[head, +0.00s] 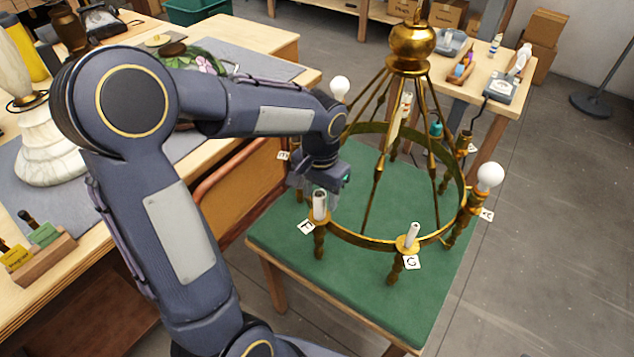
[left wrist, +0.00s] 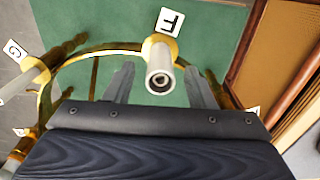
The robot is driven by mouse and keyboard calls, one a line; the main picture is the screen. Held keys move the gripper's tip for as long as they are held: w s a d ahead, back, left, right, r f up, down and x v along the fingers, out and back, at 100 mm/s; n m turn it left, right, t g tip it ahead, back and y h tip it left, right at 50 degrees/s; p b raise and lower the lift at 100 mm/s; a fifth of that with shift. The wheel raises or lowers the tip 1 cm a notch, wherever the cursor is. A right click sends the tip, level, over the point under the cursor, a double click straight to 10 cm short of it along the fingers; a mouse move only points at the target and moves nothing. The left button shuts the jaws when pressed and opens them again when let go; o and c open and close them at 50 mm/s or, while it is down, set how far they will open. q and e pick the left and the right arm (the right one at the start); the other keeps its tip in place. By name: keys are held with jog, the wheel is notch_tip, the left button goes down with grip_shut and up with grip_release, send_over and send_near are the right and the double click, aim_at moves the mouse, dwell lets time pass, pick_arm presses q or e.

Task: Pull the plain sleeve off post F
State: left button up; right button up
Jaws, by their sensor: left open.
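The chandelier's brass ring (head: 375,241) stands over the green mat. Post F, tagged with a white F label (head: 307,227), carries a plain whitish sleeve (head: 319,205) standing upright. In the left wrist view the sleeve (left wrist: 160,72) is seen nearly end-on, with a dark hole in its top, and the F label (left wrist: 169,21) lies beyond it. My left gripper (head: 330,184) is just above and behind the sleeve in the head view. In the left wrist view its open fingers (left wrist: 160,80) are on either side of the sleeve, with gaps visible. My right gripper is not seen.
Neighbouring post G has a sleeve (head: 413,235) and a G label (head: 412,262). White bulbs (head: 490,177) stand on other posts. The green mat (head: 290,235) is mostly bare. A wooden workbench (head: 75,290) with lamp parts is on the left.

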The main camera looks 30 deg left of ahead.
pick_arm(q)
jog(key=shift+f, duration=1.4)
jog(key=shift+c, duration=0.4)
jog(key=c, duration=1)
jog(key=shift+o, duration=0.2)
jog(key=shift+r, duration=0.1)
jog(key=shift+r, duration=0.1)
jog(key=shift+r+p, duration=4.05)
jog(key=shift+r, duration=0.85)
jog(key=shift+f, duration=0.1)
